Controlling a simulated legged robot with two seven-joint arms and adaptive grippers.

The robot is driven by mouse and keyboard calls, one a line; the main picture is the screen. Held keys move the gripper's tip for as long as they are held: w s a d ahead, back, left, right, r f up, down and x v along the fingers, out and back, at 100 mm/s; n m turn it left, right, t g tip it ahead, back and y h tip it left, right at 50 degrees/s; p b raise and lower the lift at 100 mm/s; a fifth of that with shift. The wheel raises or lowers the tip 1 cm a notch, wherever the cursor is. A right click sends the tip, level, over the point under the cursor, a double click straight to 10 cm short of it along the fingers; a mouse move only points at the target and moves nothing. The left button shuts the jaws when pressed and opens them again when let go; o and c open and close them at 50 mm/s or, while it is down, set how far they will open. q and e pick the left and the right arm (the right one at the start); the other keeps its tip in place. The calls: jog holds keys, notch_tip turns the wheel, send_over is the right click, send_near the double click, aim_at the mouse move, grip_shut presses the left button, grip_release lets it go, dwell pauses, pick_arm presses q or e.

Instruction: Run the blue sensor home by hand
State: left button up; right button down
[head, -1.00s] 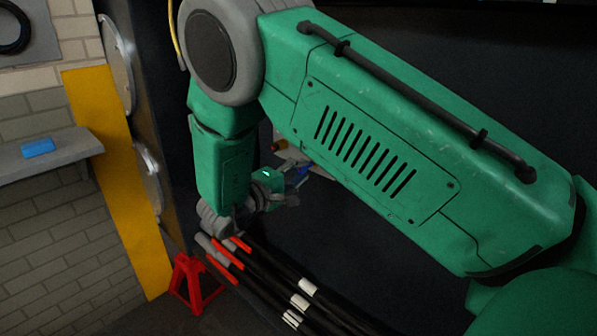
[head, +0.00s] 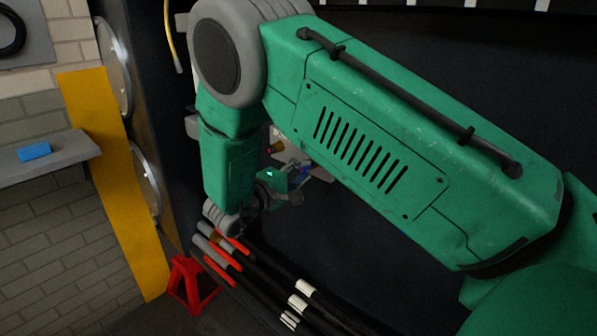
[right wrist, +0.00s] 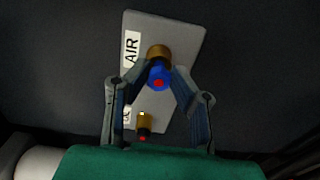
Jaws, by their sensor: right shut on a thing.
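The blue sensor (right wrist: 158,76), with a red centre, is between the fingertips of my right gripper (right wrist: 159,73) in the right wrist view. The gripper is shut on it. The sensor lines up with a brass fitting (right wrist: 158,52) on a grey plate (right wrist: 182,35) labelled AIR. They look touching or nearly so; I cannot tell how deep the sensor sits. In the head view my right gripper (head: 290,181) is small and partly behind my forearm, with a bit of blue at its tips. My left gripper is not in view.
A second brass fitting with a red end (right wrist: 144,124) is lower on the plate. Black hoses with red bands (head: 262,272) run just below my gripper. A red stand (head: 190,284), a yellow post (head: 112,180) and a shelf with a blue block (head: 34,151) are at left.

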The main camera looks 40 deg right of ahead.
jog(key=shift+d, duration=0.55)
jog(key=shift+a+p, duration=0.1)
jog(key=shift+p, duration=0.55)
dwell(0.4)
jog(key=shift+w+r+p, duration=0.1)
jog(key=shift+p, duration=0.3)
dwell(0.4)
jog(key=m+b, duration=0.2)
jog(key=m, duration=0.3)
jog(key=shift+w+m, duration=0.1)
jog(key=shift+m, duration=0.3)
jog(key=m+b, duration=0.1)
jog(key=m, duration=0.2)
jog(key=m+b, duration=0.1)
jog(key=m, duration=0.2)
jog(key=shift+w+d+b, duration=0.15)
jog(key=shift+d+b, duration=0.05)
jog(key=shift+b, duration=0.15)
jog(key=m+b, duration=0.2)
jog(key=m, duration=0.2)
jog(key=m+b, duration=0.3)
jog(key=m, duration=0.1)
jog(key=m+b, duration=0.3)
jog(key=m, duration=0.1)
jog(key=shift+w+f, duration=0.2)
jog(key=shift+f, duration=0.1)
jog(key=shift+r+m+b, duration=0.2)
jog(key=shift+m+b, duration=0.45)
jog(key=shift+m, duration=0.15)
jog(key=shift+r, duration=0.1)
